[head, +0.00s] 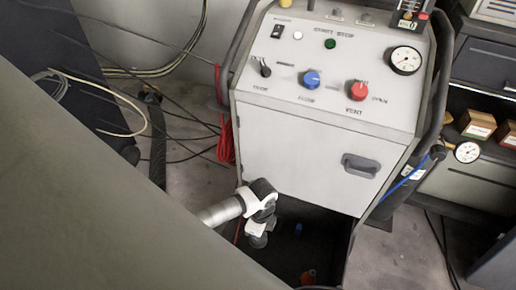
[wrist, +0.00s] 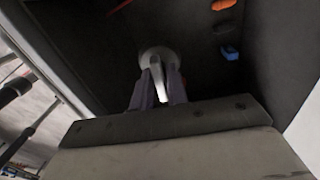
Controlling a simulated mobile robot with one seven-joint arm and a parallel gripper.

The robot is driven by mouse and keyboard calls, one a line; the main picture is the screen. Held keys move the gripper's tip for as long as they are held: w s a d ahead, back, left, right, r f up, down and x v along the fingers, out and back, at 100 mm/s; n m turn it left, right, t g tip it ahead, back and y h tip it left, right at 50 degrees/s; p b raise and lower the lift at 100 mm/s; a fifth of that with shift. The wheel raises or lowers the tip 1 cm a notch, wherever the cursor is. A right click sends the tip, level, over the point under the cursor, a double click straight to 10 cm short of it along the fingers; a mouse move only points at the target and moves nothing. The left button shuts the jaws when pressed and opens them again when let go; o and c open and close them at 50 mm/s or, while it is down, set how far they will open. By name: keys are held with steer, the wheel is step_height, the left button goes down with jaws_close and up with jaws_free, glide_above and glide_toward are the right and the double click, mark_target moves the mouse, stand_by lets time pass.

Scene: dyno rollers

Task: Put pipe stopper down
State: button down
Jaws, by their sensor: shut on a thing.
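My gripper (wrist: 157,88) is shut on a pale grey, rounded piece (wrist: 158,56), which I take to be the pipe stopper. Its wide round end shows beyond the fingers, and a narrow white part runs between them. In the head view my gripper (head: 258,238) is at the front left of the dark open bay under the white control cabinet. The stopper is hard to make out there. I cannot tell whether it touches the bay floor.
The dark bay (head: 325,226) holds a small blue item (head: 298,229) and an orange item (head: 308,276), both to the right of my gripper. The white cabinet (head: 300,150), with knobs and gauge, stands above.

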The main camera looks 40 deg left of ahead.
steer(key=shift+s+f, duration=0.1)
steer(key=shift+f, duration=0.75)
step_height(320, 180, down, 20)
steer(key=b, duration=0.4)
steer(key=c, duration=1.4)
jaws_free()
steer(key=r, duration=0.4)
steer(key=r+p, duration=0.1)
steer(key=r, duration=0.3)
steer(key=r+p, duration=0.1)
steer(key=r, duration=0.3)
steer(key=shift+w+a, duration=0.15)
steer(key=shift+w, duration=0.25)
